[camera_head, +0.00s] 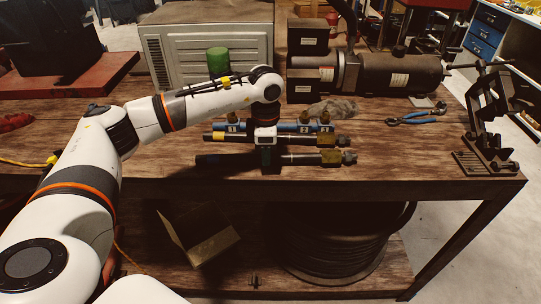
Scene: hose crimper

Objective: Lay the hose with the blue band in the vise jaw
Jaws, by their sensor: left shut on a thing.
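Two dark hoses with brass and steel end fittings lie side by side on the wooden workbench. The nearer hose (300,159) has a dark bluish part near its left end, possibly the blue band. The other hose (296,139), just behind it, has a yellow band. My left gripper (265,158) points down across the hoses, its fingers at the nearer hose. It is shut on that hose, and the fingers hide part of it. The dark metal vise (489,120) stands at the bench's right end; no hose is in it. My right gripper is out of view.
A blue block with brass fittings (300,127) lies behind the hoses. A large dark machine (400,76) stands behind.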

